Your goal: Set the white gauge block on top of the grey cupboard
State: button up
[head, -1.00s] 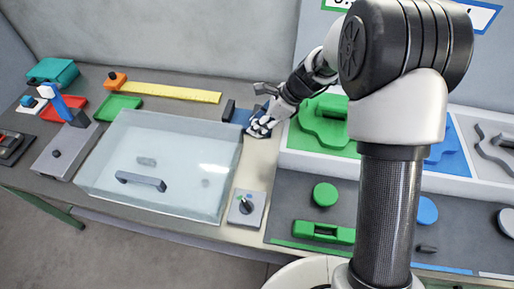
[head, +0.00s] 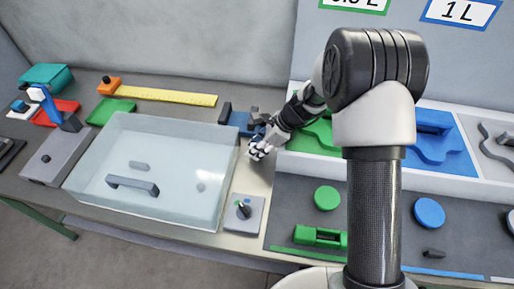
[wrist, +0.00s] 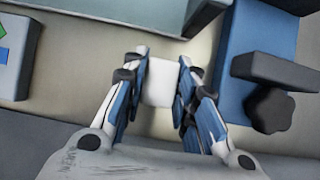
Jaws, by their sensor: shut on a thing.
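My gripper (head: 258,150) is low over the bench, between the clear box and the green tray recess in the head view. In the wrist view my gripper (wrist: 160,85) is shut on a small white block, the white gauge block (wrist: 159,82). The block sits between the two blue-and-white fingers, with its face towards the camera showing. In the head view the block cannot be made out at the fingers. I cannot pick out a grey cupboard in either view.
A blue vise-like fixture (wrist: 244,65) with a dark knob is close right of the fingers; it also shows in the head view (head: 237,119). A clear box (head: 150,205) stands to the left. A joystick pad (head: 240,216) is in front. Bare bench lies between.

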jog(key=shift+f, duration=0.15)
jog(key=o, duration=1.1)
jog(key=shift+c, duration=0.2)
jog(key=shift+d+r, duration=0.15)
jog(key=shift+r, duration=0.35)
jog(key=p+v, duration=0.4)
jog(key=v, duration=0.7)
